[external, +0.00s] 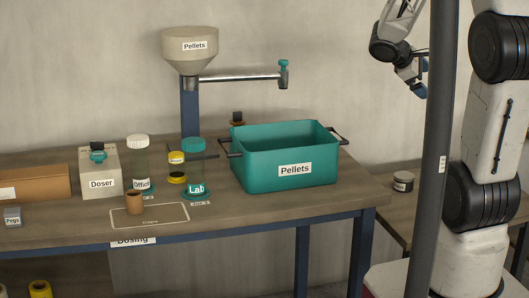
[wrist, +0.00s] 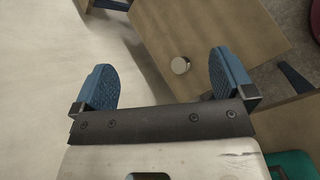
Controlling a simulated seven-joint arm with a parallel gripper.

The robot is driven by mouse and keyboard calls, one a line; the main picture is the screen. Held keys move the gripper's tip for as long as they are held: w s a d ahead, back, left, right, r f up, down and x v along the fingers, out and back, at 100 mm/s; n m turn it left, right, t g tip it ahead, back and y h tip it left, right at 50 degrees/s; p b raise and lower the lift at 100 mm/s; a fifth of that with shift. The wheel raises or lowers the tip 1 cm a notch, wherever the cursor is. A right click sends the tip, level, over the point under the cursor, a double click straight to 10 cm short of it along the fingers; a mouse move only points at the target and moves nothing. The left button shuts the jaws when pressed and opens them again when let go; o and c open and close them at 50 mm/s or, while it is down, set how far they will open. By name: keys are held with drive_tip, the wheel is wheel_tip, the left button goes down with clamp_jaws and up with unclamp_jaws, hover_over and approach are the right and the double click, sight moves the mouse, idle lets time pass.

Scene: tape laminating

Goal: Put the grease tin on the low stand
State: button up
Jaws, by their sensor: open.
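A small dark round tin (external: 403,181) with a pale label stands upright on a lower wooden table (external: 432,206) at the right; its label is too small to read, so I cannot be sure that it is the grease tin. The wrist view shows it from above as a pale round top (wrist: 180,65) on the wooden top (wrist: 222,32). My gripper (external: 421,78) is high above this table, apart from the tin. Its blue fingers (wrist: 163,76) are spread wide with nothing between them. I cannot tell for sure which surface is the low stand.
A Pellets hopper (external: 190,65) with a side arm stands behind. A grey post (external: 436,150) crosses the view before the low table.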

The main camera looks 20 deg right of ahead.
drive_tip(key=s+a+r+m+y, duration=0.3)
drive_tip(key=s+a+r, duration=0.1)
drive_tip(key=s, duration=0.4)
drive_tip(key=s+a+r+m+t+y, duration=0.1)
drive_tip(key=s+a+r+m+y, duration=0.2)
drive_tip(key=s+a, duration=0.3)
drive_tip(key=s+a+r+m+y, duration=0.3)
drive_tip(key=s+a+r+m, duration=0.1)
drive_tip(key=s, duration=0.7)
drive_tip(key=shift+s+a+r+t+y, duration=0.3)
drive_tip(key=shift+s+a+r+t, duration=0.1)
drive_tip(key=shift+a+r, duration=0.5)
